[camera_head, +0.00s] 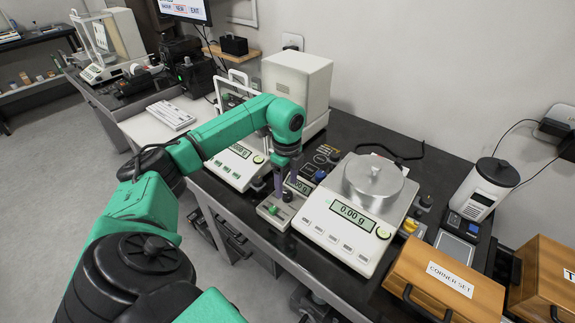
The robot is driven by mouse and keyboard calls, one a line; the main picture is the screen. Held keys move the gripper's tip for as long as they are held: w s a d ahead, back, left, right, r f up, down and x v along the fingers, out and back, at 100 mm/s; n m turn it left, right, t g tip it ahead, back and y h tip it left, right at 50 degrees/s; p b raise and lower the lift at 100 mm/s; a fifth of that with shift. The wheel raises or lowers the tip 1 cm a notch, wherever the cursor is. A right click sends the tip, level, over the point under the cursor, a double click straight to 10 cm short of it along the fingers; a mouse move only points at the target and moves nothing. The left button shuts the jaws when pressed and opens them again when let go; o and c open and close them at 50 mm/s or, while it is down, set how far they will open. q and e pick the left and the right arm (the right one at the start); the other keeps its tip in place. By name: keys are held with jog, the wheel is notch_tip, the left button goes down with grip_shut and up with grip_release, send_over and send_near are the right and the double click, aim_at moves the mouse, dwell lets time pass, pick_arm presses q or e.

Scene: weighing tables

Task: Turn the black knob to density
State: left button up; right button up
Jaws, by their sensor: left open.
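A small grey control box (270,214) sits on the dark bench between two balances, with a green button on its top. A small black knob (287,196) shows at the box's far right end, close under my left gripper (284,192). My left gripper points down, its fingers apart, with the tips at or just above the knob. I cannot tell whether the fingers touch it. Any marking for density is too small to read or hidden behind the gripper. My right gripper is not in view.
Another balance (238,165) stands left, partly behind my arm. Clutter leaves little free room.

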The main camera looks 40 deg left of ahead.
aim_at(287, 194)
pick_arm(q)
notch_tip(287, 194, down, 3)
jog(key=shift+r, duration=0.1)
jog(key=shift+f, duration=0.25)
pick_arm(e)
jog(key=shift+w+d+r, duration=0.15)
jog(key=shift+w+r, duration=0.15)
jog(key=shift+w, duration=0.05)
pick_arm(q)
grip_shut()
jog(key=shift+d, duration=0.1)
